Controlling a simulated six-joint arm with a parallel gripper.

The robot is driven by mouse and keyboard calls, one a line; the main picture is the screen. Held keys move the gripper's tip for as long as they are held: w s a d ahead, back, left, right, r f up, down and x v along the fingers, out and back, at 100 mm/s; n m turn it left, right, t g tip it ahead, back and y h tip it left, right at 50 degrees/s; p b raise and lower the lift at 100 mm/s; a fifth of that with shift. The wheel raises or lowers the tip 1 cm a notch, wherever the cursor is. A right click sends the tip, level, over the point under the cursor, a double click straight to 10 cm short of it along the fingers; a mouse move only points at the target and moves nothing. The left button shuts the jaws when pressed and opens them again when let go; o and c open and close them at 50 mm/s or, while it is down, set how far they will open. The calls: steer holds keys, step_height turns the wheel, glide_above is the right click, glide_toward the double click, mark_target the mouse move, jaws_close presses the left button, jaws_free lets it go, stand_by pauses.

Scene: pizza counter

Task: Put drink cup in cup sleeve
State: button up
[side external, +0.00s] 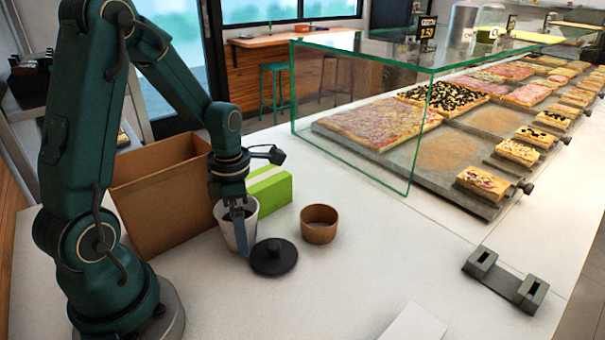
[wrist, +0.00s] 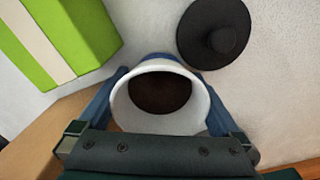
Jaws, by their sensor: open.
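The white drink cup (side external: 224,224) stands upright on the counter, with dark drink inside. In the wrist view the open-topped cup (wrist: 160,126) sits between my two blue fingers. My gripper (side external: 240,222) points down at the cup, its fingers open on either side of the rim; whether either finger touches the wall is hard to tell. The brown cup sleeve (side external: 319,230), a short open ring, stands on the counter to the right of the cup, apart from it. The sleeve is not seen in the wrist view.
A black lid (side external: 273,257) lies close right of the cup, also in the wrist view (wrist: 214,32). A green box (side external: 270,188) and a cardboard box (side external: 160,205) stand behind. A grey holder (side external: 505,282) and glass pizza case (side external: 375,120) are right. The front counter is mostly clear.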

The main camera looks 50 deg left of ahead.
steer(key=shift+f, duration=0.35)
steer(key=c, duration=1.3)
steer(key=shift+r, duration=0.15)
